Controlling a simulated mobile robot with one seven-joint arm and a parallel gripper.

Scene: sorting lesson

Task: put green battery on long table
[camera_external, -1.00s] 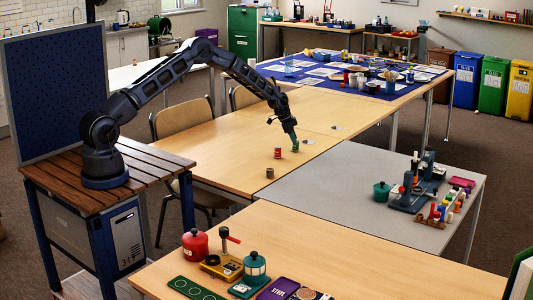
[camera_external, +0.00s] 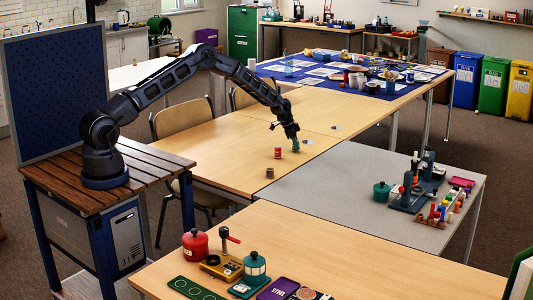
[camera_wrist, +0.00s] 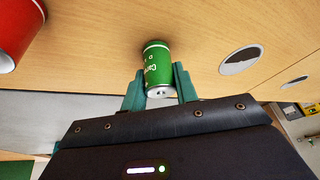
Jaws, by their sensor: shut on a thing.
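The green battery (camera_wrist: 157,66) is a small green can shape with white lettering and a silver end. My gripper (camera_wrist: 159,84) is shut on it, one teal finger on each side. In the external view my gripper (camera_external: 295,146) is down at the light wood long table (camera_external: 228,148), with the green battery mostly hidden by the fingers. The battery's far end is at or very near the tabletop; I cannot tell whether it touches. A red can (camera_external: 277,152) stands on the table to the left and also shows in the wrist view (camera_wrist: 14,32).
A small brown cylinder (camera_external: 269,173) stands near the table's front edge. Flat round discs (camera_wrist: 240,60) lie right of the battery in the wrist view. A grey table (camera_external: 330,190) adjoins at the front right. The wood around my gripper is mostly clear.

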